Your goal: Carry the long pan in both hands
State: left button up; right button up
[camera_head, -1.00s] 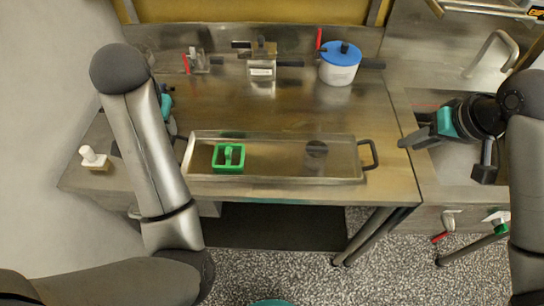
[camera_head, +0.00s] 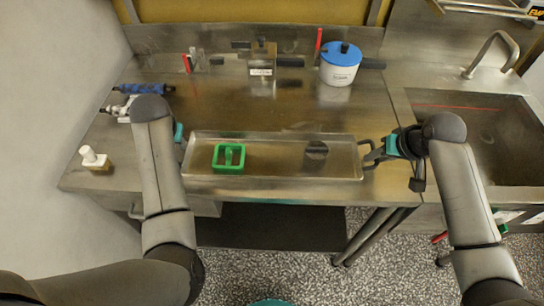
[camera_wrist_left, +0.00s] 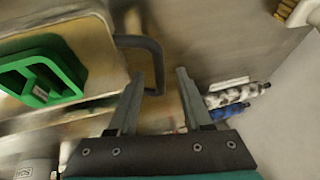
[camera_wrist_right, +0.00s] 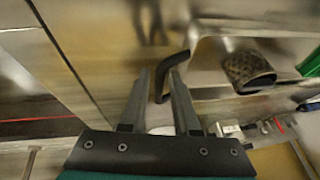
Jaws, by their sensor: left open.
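The long metal pan (camera_head: 270,165) lies on the steel table, with a dark looped handle at each end. A green square frame (camera_head: 229,170) and a dark mesh piece (camera_head: 316,150) sit inside it. My right gripper (camera_head: 370,158) is at the pan's right handle; in the right wrist view its fingers (camera_wrist_right: 160,72) stand apart with the handle (camera_wrist_right: 181,58) between or just beyond their tips. My left gripper is mostly hidden behind its arm in the head view. In the left wrist view its fingers (camera_wrist_left: 160,76) are open near the left handle (camera_wrist_left: 134,41). Contact is unclear.
A white pot with a blue lid (camera_head: 341,65) and a metal box (camera_head: 262,62) stand at the back. A white bottle (camera_head: 94,158) and a blue roller (camera_head: 146,89) are at the left. A sink (camera_head: 480,135) is at the right. The table behind the pan is clear.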

pick_arm(q)
jog(key=shift+w+a+f, duration=0.1)
jog(key=shift+w+f, duration=0.1)
jog(key=shift+f, duration=0.3)
pick_arm(e)
jog(key=shift+w+a+f, duration=0.1)
jog(key=shift+w+f, duration=0.1)
jog(key=shift+f, duration=0.3)
pick_arm(q)
jog(key=c, duration=0.5)
pick_arm(e)
grip_shut()
pick_arm(q)
grip_shut()
jog(key=shift+r, duration=0.1)
pick_arm(e)
jog(key=shift+r, duration=0.1)
